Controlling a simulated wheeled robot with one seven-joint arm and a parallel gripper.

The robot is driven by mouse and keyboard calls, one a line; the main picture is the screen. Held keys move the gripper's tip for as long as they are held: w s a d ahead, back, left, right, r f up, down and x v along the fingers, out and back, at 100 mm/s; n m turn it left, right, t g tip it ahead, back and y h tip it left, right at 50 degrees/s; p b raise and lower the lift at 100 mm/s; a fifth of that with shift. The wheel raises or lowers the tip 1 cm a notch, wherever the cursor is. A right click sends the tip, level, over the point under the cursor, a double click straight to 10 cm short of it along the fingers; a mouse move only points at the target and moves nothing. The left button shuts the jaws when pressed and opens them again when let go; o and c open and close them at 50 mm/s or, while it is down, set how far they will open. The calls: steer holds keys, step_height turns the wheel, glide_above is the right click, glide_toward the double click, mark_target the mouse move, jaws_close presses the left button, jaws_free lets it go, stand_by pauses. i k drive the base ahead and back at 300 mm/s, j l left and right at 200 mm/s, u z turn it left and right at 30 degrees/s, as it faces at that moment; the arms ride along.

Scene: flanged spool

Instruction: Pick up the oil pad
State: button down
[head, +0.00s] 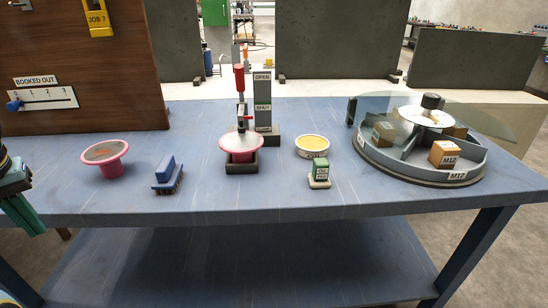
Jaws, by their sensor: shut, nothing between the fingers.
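What looks like the oil pad is a small green block with a white label and a pale base (319,174). It stands upright on the blue bench, right of centre and near the front edge. The label is too small to read. My gripper (30,220) is at the far left edge, partly cut off by the frame. It points down in front of the bench's left end, far from the green block. Its dark green fingers look closed together with nothing between them.
A round tin (312,146) stands just behind the block. A glass-covered carousel (420,150) is at right.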

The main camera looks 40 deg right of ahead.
mark_target(320, 178)
steer(key=z, duration=1.3)
steer(key=l+u, duration=0.4)
steer(key=k+l+u, duration=0.1)
steer(key=l+u, duration=0.35)
